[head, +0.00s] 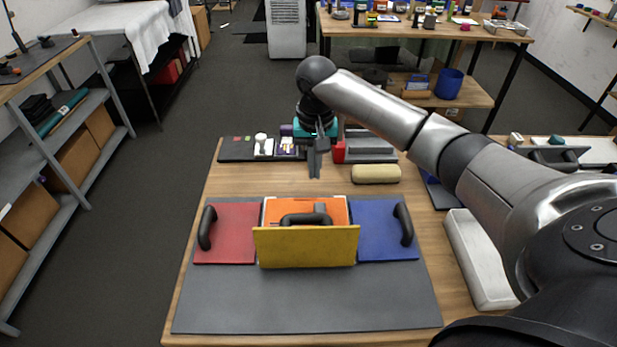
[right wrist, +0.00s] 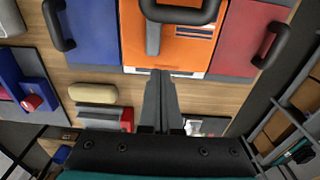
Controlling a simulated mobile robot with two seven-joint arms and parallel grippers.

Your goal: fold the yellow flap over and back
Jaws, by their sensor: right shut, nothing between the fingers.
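The yellow flap (head: 306,247) stands raised, its broad yellow face toward the head camera, between a red panel (head: 233,232) and a blue panel (head: 380,240) on a grey board (head: 305,300). Behind it lies an orange area (head: 335,212), also seen in the right wrist view (right wrist: 196,48). A black handle (head: 306,218) rises above the flap's top edge; how it is attached is hidden. It shows in the right wrist view (right wrist: 180,14). My right gripper (head: 314,172) is shut and empty, pointing down beyond the orange area, apart from flap and handle. My left gripper is not in view.
The red and blue panels carry black handles (head: 207,228) (head: 403,224). A tan roll (head: 376,173) lies right of my right gripper, a red block (head: 339,153) just behind. A white tray (head: 478,260) stands at the right. The grey board's front part is clear.

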